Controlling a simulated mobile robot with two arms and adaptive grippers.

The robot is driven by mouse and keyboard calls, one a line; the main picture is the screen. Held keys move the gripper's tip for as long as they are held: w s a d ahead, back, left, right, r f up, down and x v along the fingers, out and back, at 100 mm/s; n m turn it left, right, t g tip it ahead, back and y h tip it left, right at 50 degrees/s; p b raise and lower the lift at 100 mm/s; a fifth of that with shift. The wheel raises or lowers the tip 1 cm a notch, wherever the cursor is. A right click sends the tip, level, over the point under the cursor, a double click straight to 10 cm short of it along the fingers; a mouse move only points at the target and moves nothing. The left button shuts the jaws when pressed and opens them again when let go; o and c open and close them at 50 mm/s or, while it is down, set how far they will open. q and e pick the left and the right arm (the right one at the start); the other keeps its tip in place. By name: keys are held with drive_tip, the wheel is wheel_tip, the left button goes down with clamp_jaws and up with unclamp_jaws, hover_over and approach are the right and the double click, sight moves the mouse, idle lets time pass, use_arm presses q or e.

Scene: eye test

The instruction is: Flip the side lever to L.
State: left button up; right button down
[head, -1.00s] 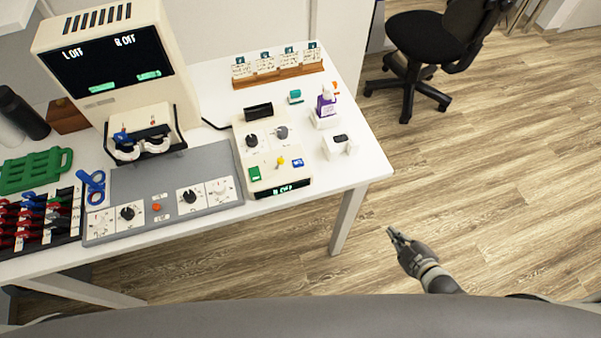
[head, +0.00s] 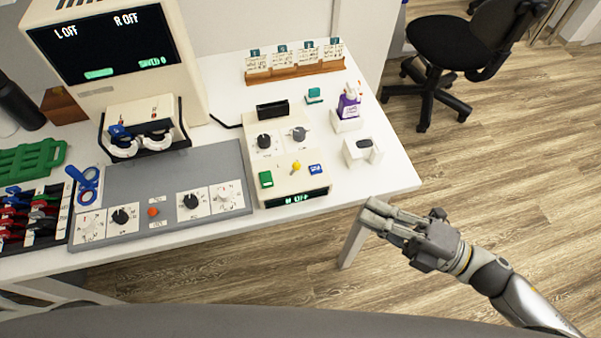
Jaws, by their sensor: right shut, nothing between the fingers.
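A small lever with a yellow knob (head: 296,166) stands on the cream control box (head: 290,185), between a green button (head: 265,179) and a blue button (head: 315,169). I take it to be the side lever; which way it leans is too small to tell for sure. The box's front display (head: 297,199) shows green text ending in "OFF". My right gripper (head: 370,211) is shut and empty, in front of the table's right front edge, to the right of and nearer than the box. It touches nothing that I can see. My left gripper is not in view.
A white holder (head: 362,152) and a purple bottle (head: 348,106) stand right of the box. A grey panel with dials (head: 165,185) lies left of it. A monitor (head: 105,45) reads "L OFF" and "R OFF". A black chair (head: 450,45) stands beyond the table (head: 395,176).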

sight(309, 187)
drive_tip(key=p+x, duration=0.1)
drive_tip(key=x, duration=0.3)
drive_tip(key=p+x, duration=0.1)
drive_tip(key=x, duration=0.3)
drive_tip(key=p+x, duration=0.1)
drive_tip(key=x, duration=0.3)
drive_tip(key=shift+w+a+r, duration=0.1)
drive_tip(key=shift+a+r, duration=0.1)
drive_tip(key=shift+r, duration=0.1)
drive_tip(key=shift+w+a, duration=0.15)
drive_tip(key=shift+a, duration=0.3)
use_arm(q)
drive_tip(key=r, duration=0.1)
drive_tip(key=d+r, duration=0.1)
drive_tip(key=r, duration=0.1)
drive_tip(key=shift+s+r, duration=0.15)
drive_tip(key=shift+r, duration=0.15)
use_arm(e)
drive_tip(key=shift+f, duration=0.1)
